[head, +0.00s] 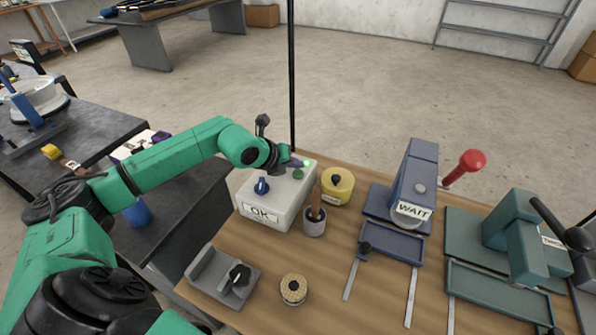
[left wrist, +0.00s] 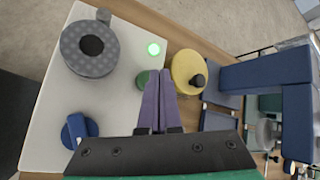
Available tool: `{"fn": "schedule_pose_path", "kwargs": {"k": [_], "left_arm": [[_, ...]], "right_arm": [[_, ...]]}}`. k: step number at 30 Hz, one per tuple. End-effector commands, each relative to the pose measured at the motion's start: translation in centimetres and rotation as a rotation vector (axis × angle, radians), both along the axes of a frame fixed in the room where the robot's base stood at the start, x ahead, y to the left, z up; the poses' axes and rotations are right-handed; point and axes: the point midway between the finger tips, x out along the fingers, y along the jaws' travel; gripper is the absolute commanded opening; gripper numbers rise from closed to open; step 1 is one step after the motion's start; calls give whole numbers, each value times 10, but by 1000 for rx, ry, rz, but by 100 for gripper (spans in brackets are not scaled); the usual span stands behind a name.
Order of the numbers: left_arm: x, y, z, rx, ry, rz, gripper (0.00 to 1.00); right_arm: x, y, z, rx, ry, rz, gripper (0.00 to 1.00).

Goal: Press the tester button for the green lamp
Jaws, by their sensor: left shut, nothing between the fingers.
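The tester is a white box (head: 248,190) with an "OK" label on its front, at the table's back left corner. Its small green lamp (head: 306,163) glows; it also shows in the left wrist view (left wrist: 153,49). A dark green button (head: 298,174) sits on the box top near the lamp; in the left wrist view the button (left wrist: 143,78) is partly hidden by the fingers. A blue knob (head: 262,186) is also on top. My left gripper (head: 303,163), with purple fingers, is shut and empty over the button area. I cannot tell whether it touches the button. My right gripper is out of view.
A grey ring-shaped fixture (left wrist: 90,48) stands on the box. A yellow round container (head: 338,187) and a grey cup with a handle in it (head: 314,222) stand close right. A blue press labelled "WAIT" (head: 412,185) and a green press (head: 515,235) stand farther right.

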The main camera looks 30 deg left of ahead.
Motion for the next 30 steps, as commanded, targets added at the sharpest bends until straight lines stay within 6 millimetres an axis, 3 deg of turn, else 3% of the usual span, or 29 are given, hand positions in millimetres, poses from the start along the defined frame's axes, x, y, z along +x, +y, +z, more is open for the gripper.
{"fn": "schedule_pose_path", "kwargs": {"k": [5,19,30], "left_arm": [[0,0,3,0,-1,0,0],[0,0,49,0,-1,0,0],[0,0,50,0,-1,0,0]], "right_arm": [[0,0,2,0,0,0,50],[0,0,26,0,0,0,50],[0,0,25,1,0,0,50]]}}
